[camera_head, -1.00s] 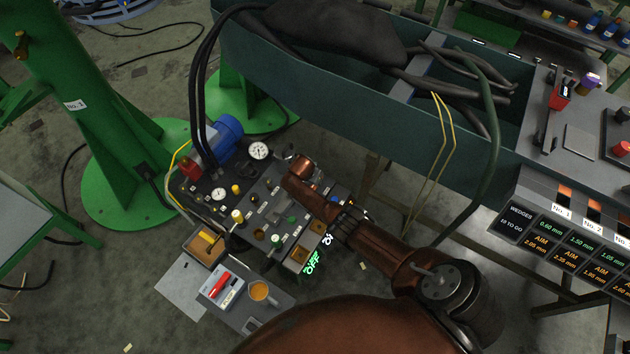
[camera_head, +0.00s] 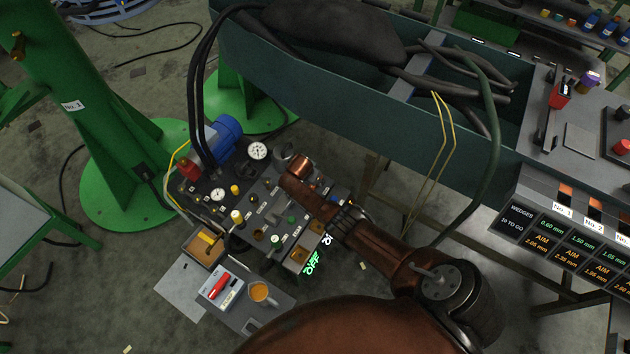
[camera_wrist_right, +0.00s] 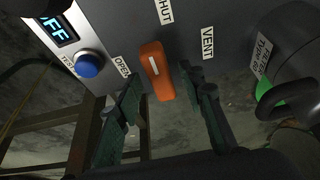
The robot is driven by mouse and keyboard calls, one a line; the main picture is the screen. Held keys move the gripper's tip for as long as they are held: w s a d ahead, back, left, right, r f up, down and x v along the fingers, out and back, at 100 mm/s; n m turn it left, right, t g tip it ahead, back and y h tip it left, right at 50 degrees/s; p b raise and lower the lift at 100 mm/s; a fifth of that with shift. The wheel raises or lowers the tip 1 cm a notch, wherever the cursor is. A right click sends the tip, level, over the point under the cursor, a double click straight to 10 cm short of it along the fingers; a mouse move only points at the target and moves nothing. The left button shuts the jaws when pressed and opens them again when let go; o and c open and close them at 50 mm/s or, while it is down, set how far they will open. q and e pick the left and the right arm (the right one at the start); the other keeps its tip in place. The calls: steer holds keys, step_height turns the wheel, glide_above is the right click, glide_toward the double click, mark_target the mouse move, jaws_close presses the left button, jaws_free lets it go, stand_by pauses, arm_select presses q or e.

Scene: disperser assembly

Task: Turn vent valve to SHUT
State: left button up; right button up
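The vent valve handle (camera_wrist_right: 156,72) is an orange lever with a white stripe, on a dark panel in the right wrist view. The OPEN label (camera_wrist_right: 122,67) is at its left, the SHUT label (camera_wrist_right: 166,11) above it and the VENT label (camera_wrist_right: 208,43) to its right. My right gripper (camera_wrist_right: 160,80) is open, its green-padded fingers on either side of the handle, with visible gaps. I cannot tell whether the fingertips reach the handle's depth. In the head view my right arm covers the valve and gripper. My left gripper is out of view.
A blue button (camera_wrist_right: 89,64) and a lit display (camera_wrist_right: 60,30) are left of the handle. A dark round part (camera_wrist_right: 290,55) is at the right. In the head view the console has gauges (camera_head: 258,151), a blue motor (camera_head: 221,137) and hoses. A green-grey trough (camera_head: 330,100) stands behind my arm.

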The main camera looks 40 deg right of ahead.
steer(key=shift+r, duration=0.1)
steer(key=shift+v, duration=0.8)
steer(key=v, duration=1)
steer(key=shift+a+r, duration=0.1)
